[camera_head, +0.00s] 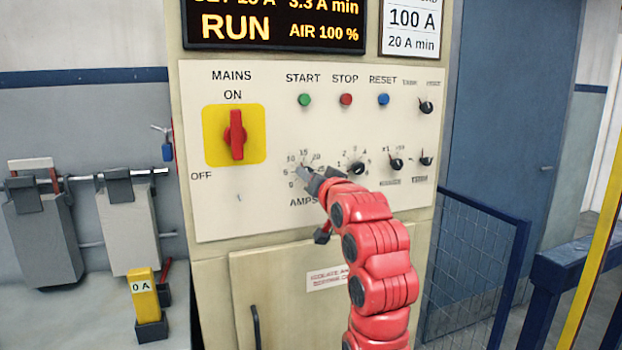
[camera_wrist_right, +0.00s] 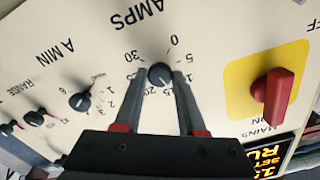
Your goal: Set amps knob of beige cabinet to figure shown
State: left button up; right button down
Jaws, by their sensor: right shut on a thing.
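The beige cabinet (camera_head: 215,205) fills the middle of the head view. Its black amps knob (camera_wrist_right: 160,72) sits in a printed scale running from 0 to 30, seen upside down in the right wrist view. My right gripper (camera_wrist_right: 160,80) has one finger on each side of this knob and is shut on it. In the head view the right gripper (camera_head: 311,175) largely hides the knob. I cannot tell the pointer's exact setting. The lit display (camera_head: 275,22) reads RUN and AIR 100 %; its upper line, with SET and 3.3 A min, is partly cut off. My left gripper is not in view.
The A MIN knob (camera_head: 356,169) is close beside the amps knob. A red mains switch (camera_head: 236,135) on a yellow plate is up and left. Green, red and blue buttons (camera_head: 346,99) line the top. A white sign (camera_head: 409,28) reads 100 A and 20 A min.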

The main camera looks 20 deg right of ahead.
jog(key=shift+m+p, duration=0.55)
jog(key=shift+m, duration=1.15)
jog(key=c, duration=0.5)
grip_release()
jog(key=s+b, duration=0.2)
jog(key=s, duration=1.5)
jog(key=shift+s+d+b, duration=0.15)
jog(key=shift+d+b, duration=0.15)
jog(key=shift+b, duration=0.05)
